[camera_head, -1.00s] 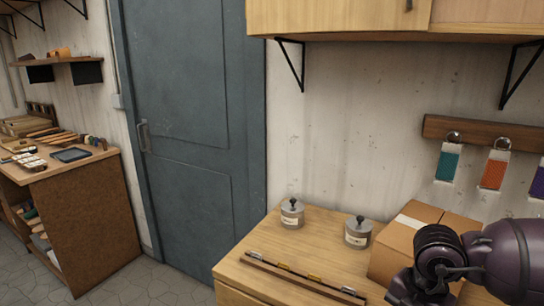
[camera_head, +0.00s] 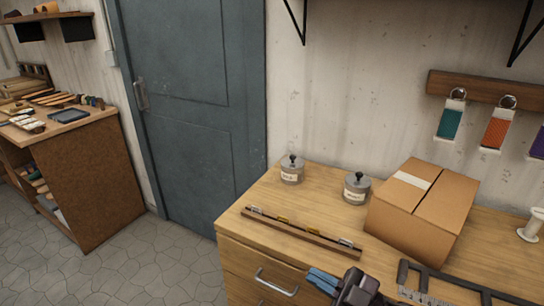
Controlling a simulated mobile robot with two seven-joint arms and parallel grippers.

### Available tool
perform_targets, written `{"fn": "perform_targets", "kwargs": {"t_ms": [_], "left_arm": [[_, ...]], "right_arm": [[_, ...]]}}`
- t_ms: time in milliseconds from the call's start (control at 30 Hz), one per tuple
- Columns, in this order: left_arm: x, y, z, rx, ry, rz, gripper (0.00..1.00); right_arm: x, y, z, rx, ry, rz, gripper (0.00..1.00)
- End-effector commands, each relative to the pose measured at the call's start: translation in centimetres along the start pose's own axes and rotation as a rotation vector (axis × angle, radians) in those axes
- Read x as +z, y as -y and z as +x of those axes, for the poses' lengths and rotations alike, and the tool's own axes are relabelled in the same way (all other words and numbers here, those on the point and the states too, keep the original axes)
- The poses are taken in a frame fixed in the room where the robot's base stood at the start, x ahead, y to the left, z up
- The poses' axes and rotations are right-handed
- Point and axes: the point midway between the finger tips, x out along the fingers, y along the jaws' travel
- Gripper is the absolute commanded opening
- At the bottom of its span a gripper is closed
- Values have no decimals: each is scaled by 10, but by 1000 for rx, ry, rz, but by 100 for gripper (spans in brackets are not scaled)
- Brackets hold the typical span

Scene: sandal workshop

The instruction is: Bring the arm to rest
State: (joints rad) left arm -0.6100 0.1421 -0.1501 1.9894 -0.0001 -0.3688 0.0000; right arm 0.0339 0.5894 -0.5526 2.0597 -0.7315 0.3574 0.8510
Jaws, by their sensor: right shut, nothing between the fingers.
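My right gripper (camera_head: 323,280) shows at the bottom edge, right of centre, in front of the wooden cabinet's front edge. Its blue fingers point left and are shut, with nothing seen between them. The dark gripper body is partly cut off by the bottom of the picture, and the rest of the arm is out of view. My left gripper is not in view.
The wooden cabinet (camera_head: 285,210) bears two lidded jars (camera_head: 291,171) (camera_head: 356,189), a cardboard box (camera_head: 422,210), a thin wooden bar (camera_head: 300,232) and a black-framed tool (camera_head: 470,288). A grey door (camera_head: 190,110) and a workbench (camera_head: 85,180) stand left. The floor (camera_head: 150,265) between is clear.

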Motion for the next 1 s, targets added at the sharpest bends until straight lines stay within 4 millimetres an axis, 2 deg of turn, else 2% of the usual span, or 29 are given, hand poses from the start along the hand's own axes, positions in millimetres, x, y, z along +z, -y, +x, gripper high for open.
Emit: {"fn": "perform_targets", "kwargs": {"t_ms": [133,267,367,433,500,600,700,800,1000], "left_arm": [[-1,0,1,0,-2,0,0],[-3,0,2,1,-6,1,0],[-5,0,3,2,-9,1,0],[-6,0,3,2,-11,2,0],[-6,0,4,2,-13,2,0],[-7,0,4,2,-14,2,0],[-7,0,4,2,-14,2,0],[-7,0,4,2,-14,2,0],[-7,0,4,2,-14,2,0]], "right_arm": [[38,-16,-38,302,146,75,0],[76,-18,-86,523,329,146,0],[106,-6,-133,662,500,215,0],[125,8,-168,739,625,269,0],[139,26,-200,793,739,322,0],[152,51,-236,838,868,391,0],[158,70,-260,859,954,441,0],[161,82,-272,867,1000,468,0],[162,84,-275,868,1012,476,0]]}}
